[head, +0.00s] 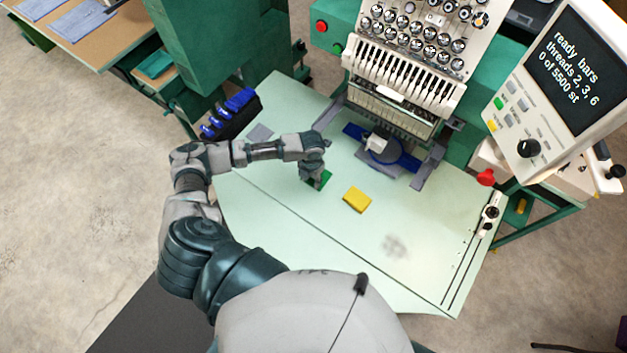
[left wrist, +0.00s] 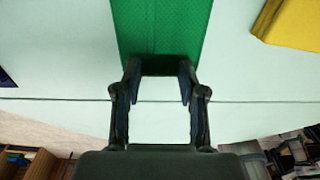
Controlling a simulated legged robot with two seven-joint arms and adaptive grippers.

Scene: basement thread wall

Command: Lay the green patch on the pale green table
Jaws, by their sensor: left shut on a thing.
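The green patch (left wrist: 162,28) is between the fingers of my left gripper (left wrist: 158,85) in the left wrist view, reaching out past the fingertips. In the head view a small part of the green patch (head: 325,177) shows beside my left gripper (head: 317,178), which hides the rest. My left gripper is shut on the patch, low over the pale green table (head: 300,215). I cannot tell whether the patch touches the table. My right gripper is not in view.
A yellow patch (head: 357,199) lies on the table to the right of my left gripper. The embroidery machine (head: 405,85) with a blue hoop (head: 395,150) stands behind. The table's front right is clear.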

